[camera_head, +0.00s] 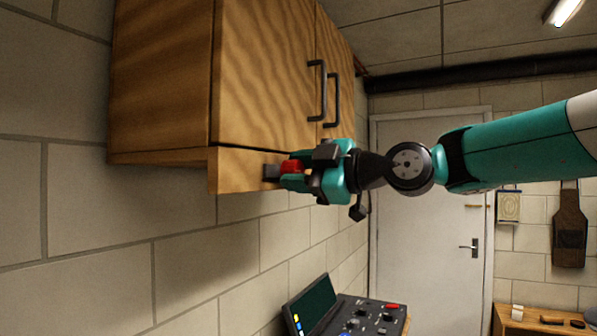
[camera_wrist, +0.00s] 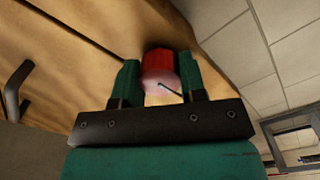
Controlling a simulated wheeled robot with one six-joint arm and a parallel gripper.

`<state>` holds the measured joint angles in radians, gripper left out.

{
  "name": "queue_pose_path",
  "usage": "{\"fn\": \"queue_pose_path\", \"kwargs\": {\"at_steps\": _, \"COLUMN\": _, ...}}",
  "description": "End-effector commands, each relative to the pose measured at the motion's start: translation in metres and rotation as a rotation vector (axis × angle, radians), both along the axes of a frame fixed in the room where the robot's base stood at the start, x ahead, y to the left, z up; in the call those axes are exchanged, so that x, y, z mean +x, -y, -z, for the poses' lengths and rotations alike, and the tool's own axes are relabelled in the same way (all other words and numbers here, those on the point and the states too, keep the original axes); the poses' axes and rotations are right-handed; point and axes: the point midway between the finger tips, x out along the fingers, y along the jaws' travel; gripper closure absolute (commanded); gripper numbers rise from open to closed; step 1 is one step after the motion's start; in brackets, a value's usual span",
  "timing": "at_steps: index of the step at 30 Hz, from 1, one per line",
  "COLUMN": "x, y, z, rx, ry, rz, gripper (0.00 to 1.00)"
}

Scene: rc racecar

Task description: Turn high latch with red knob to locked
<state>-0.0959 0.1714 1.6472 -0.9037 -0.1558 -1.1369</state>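The red knob (camera_head: 291,166) of the latch sits on the wooden strip below the cabinet doors, with a dark latch part (camera_head: 271,172) beside it at its left. My gripper (camera_head: 293,178) is at the knob, coming from the right. In the wrist view the knob (camera_wrist: 159,68) is between my two teal fingers (camera_wrist: 159,80), with a finger against each side and no clear gap. A thin dark line shows on the knob's pale near end. The fingers hide part of the knob in the head view, and the latch's locked or unlocked state cannot be read.
The wooden cabinet (camera_head: 160,85) hangs on the block wall, its doors closed, with dark handles (camera_head: 318,90) above my gripper. A control console (camera_head: 345,312) stands below. A white door (camera_head: 425,220) is in the background. The space right of the cabinet is open.

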Motion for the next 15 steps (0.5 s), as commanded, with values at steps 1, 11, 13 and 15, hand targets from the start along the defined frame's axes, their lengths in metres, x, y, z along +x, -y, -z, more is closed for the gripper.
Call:
{"fn": "queue_pose_path", "kwargs": {"at_steps": 1, "x": -0.0001, "y": 0.0001, "z": 0.0001, "rx": -0.001, "ry": 0.000, "rz": -0.001, "gripper": 0.85}}
{"fn": "queue_pose_path", "kwargs": {"at_steps": 11, "x": -0.0002, "y": 0.0001, "z": 0.0017, "rx": 0.031, "ry": -0.048, "rz": -0.001, "gripper": 0.85}}
{"fn": "queue_pose_path", "kwargs": {"at_steps": 13, "x": -0.0002, "y": 0.0001, "z": 0.0023, "rx": 0.051, "ry": -0.079, "rz": -0.001, "gripper": 0.85}}
{"fn": "queue_pose_path", "kwargs": {"at_steps": 15, "x": -0.0002, "y": 0.0001, "z": 0.0027, "rx": 0.076, "ry": -0.115, "rz": 0.000, "gripper": 0.85}}
